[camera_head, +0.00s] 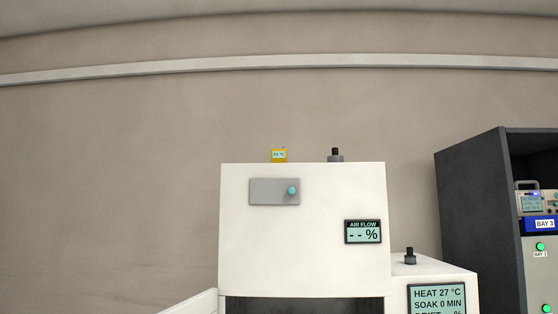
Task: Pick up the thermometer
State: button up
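A small yellow device with a pale display (279,156), which looks like the thermometer, stands on top of the white cabinet (303,240), left of the middle of its top edge. Its display seems to read a temperature in °C, but the digits are too small to be sure of. Its base is hidden behind the cabinet's top edge, or just meets it. My gripper is not in view.
A dark knob (335,155) stands on the cabinet top, right of the yellow device. The cabinet front has a grey plate (265,192) with a teal knob and an AIR FLOW display (363,232). A lower white unit (432,275) and dark rack (480,210) stand right.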

aim_at(278, 156)
jog(key=i+l+u, duration=0.25)
jog(key=u, duration=0.15)
jog(key=i+l+u, duration=0.6)
jog(key=l+u, duration=0.15)
jog(key=l, duration=0.15)
